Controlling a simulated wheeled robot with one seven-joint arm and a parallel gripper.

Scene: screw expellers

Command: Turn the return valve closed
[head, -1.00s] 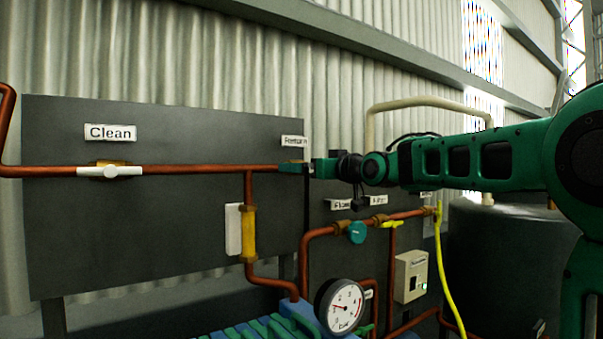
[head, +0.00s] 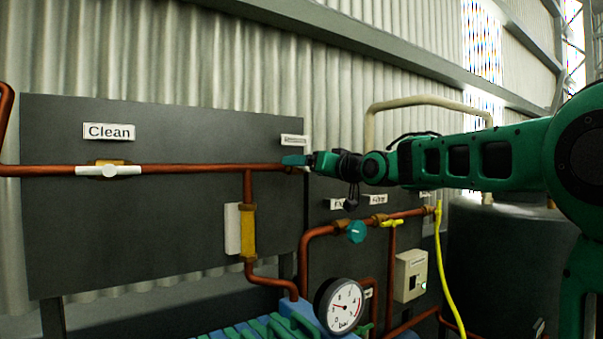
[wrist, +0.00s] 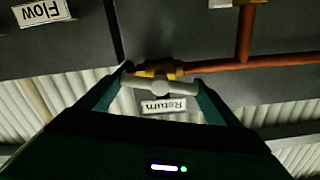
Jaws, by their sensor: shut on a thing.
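The return valve shows in the wrist view as a brass body (wrist: 158,70) with a pale lever handle (wrist: 160,89). The handle lies roughly along the copper pipe, slightly tilted. The upside-down "Return" label (wrist: 165,105) is beside it. My gripper (wrist: 160,77) is shut on the handle, with one finger at each end of it. In the head view my gripper (head: 297,161) is at the right end of the upper pipe, and its fingers mostly hide the valve.
The clean valve (head: 110,170) is far left on the same pipe (head: 200,169). Below my arm are a teal-handled valve (head: 356,232), a yellow-handled valve (head: 391,223) and a yellow hose (head: 446,270). A gauge (head: 340,306) stands lower in the middle.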

